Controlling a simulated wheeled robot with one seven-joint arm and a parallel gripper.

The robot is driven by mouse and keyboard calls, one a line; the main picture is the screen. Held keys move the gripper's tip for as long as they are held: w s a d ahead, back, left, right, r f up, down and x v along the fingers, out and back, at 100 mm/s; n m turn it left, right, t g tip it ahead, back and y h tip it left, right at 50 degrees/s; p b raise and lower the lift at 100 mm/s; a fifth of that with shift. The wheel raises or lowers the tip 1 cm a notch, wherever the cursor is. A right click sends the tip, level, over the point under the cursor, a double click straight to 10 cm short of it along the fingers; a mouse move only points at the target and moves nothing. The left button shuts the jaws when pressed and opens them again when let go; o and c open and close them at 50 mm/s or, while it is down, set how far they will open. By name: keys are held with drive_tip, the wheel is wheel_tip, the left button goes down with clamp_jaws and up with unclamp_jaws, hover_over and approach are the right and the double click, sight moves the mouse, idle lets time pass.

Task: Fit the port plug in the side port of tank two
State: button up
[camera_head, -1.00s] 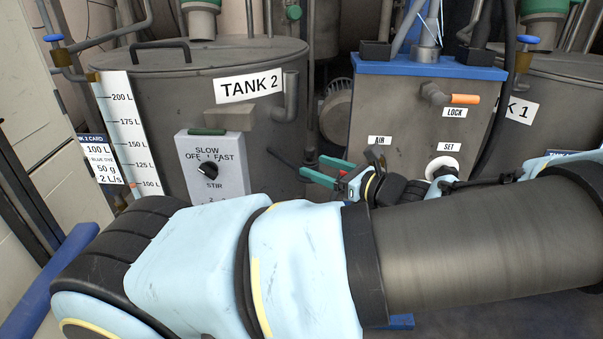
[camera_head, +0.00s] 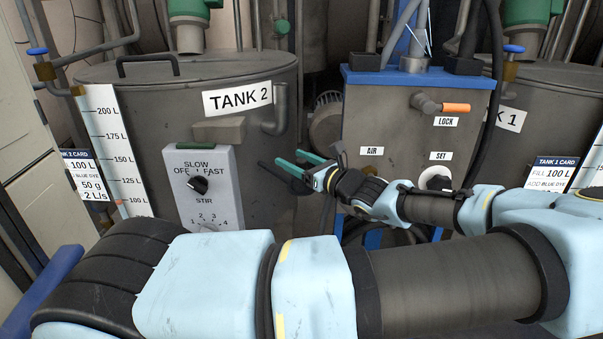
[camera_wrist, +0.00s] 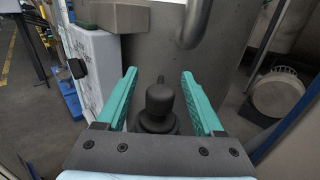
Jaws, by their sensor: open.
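Tank two (camera_head: 150,135) is the grey metal drum at left, labelled TANK 2. My gripper (camera_head: 290,158) is at its right side, its green fingers pointing toward the tank wall. In the wrist view my gripper (camera_wrist: 159,72) is open, with a clear gap between the fingertips. A black round-headed knob on a wider base (camera_wrist: 160,100) stands between the fingers, apart from both. It may be the port plug; I cannot tell whether it sits in the side port. A thin dark rod (camera_head: 266,167) shows by the fingers in the head view. The port opening itself is not visible.
The grey stir control box (camera_head: 205,185) is on the tank's front, left of my gripper. A bent pipe (camera_head: 279,110) comes off the tank above the fingers. A blue-topped unit (camera_head: 400,125) with AIR, LOCK and SET labels stands at right, close to my arm.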

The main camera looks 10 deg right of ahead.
drive_tip(key=shift+w+a, duration=0.25)
drive_tip(key=shift+w, duration=0.1)
clamp_jaws()
idle(0.3)
